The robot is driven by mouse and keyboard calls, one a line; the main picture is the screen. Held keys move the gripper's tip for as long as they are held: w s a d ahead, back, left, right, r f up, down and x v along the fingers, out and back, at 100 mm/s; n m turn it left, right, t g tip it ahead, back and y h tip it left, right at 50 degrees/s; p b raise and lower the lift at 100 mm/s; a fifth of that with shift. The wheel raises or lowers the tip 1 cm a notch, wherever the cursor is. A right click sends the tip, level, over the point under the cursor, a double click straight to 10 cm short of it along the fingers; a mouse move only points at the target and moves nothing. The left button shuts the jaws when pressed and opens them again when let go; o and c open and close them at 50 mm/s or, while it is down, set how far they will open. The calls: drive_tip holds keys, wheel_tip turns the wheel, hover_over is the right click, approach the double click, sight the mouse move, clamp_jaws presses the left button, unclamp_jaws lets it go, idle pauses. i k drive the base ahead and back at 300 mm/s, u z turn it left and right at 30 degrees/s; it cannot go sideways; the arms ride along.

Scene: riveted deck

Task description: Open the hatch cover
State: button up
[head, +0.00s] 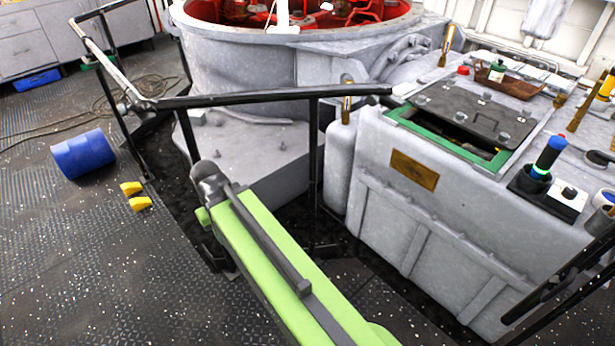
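The hatch cover (470,103) looks like a dark grey flat panel with small metal fittings near its corners. It lies on top of a grey cabinet-like housing (400,222) at the right. A green frame (437,143) borders the opening along its near and left sides. A dark gap shows between the cover's near edge and this frame; whether the cover is tilted or shifted I cannot tell. My light green arm link (285,262) rises from the bottom middle, left of and apart from the housing. My gripper does not show.
A black handrail (270,97) runs between my arm and the large round grey vessel (240,60). A blue-topped control (548,155) and bottles stand on the housing. A blue drum (83,154) and yellow blocks (140,203) lie left. The deck at lower left is clear.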

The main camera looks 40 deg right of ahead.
sight(475, 105)
drive_tip(key=u, duration=0.7)
drive_tip(key=k, duration=1.55)
drive_tip(key=z, duration=0.6)
drive_tip(key=i, duration=1)
